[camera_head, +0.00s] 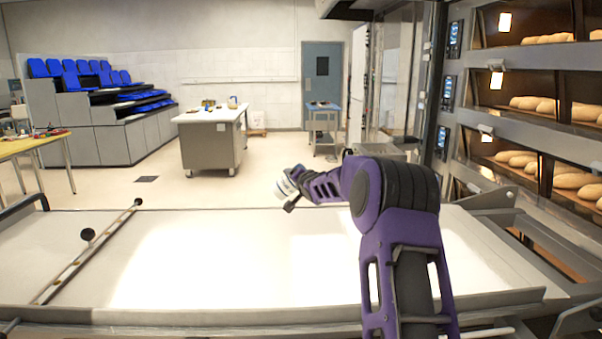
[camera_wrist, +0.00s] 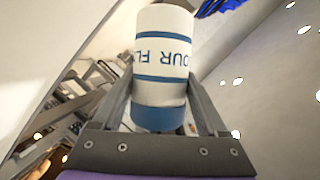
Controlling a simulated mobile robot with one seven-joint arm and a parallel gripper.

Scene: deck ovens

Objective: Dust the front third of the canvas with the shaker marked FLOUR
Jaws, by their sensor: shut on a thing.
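The shaker is a white cylinder with blue bands and blue lettering. It fills the middle of the wrist view (camera_wrist: 165,58), where parts of the word FLOUR show. My gripper (camera_wrist: 160,88) is shut on it, one finger on each side. In the head view the shaker (camera_head: 285,186) is small, at the end of my arm, held tilted above the far edge of the canvas. The pale canvas (camera_head: 200,265) lies flat across the foreground. Bright light patches lie on it, and I cannot tell whether any flour is there. My arm hides part of its right side.
A rail with a dark knob (camera_head: 88,235) crosses the canvas at left. Deck ovens with loaves (camera_head: 545,105) stand at right. The air above the canvas's left and middle is clear.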

